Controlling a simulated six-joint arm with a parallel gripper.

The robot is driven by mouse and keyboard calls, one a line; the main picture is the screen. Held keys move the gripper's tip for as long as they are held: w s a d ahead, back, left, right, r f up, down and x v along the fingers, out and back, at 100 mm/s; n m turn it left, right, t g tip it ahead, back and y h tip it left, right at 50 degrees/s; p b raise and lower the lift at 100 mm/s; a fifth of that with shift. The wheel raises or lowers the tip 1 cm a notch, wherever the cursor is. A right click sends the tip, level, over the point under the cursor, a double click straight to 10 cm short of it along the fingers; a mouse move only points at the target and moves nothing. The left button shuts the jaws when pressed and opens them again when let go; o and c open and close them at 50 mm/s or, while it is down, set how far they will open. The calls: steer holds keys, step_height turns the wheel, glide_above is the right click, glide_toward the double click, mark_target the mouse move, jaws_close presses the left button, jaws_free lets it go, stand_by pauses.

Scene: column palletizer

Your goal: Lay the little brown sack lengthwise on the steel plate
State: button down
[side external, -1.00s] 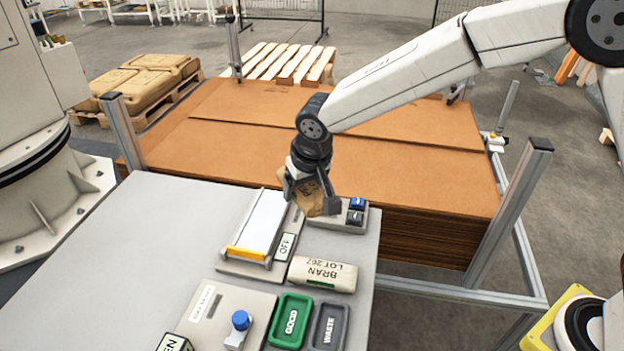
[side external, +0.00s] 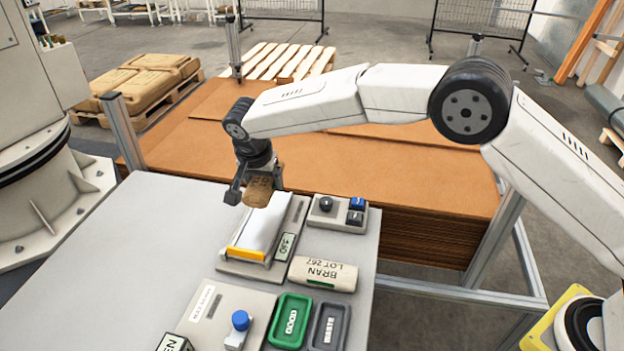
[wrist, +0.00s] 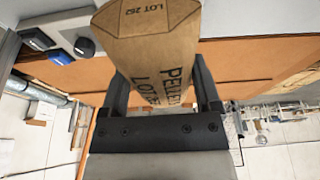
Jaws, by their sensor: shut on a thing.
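The little brown sack (side external: 258,191) is held between the fingers of my gripper (side external: 251,186), which is shut on it. The steel plate (side external: 259,228) is a bright strip with an orange front edge on a grey base. The sack is above the far end of the plate and appears apart from it.
A pale sack marked BRAN (side external: 323,274) lies right of the plate's base. A switch box (side external: 338,214) stands behind it. A green GOOD tray (side external: 289,321) and a grey WASTE tray (side external: 328,328) are in front. The table's left part (side external: 120,260) is clear.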

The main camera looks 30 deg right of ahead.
mark_target(268, 210)
steer(key=shift+w, duration=0.15)
steer(key=shift+f, duration=0.25)
steer(key=shift+f, duration=2.45)
steer(key=shift+f, duration=0.75)
stand_by(0.3)
jaws_free()
stand_by(0.5)
steer(key=shift+r, duration=3.5)
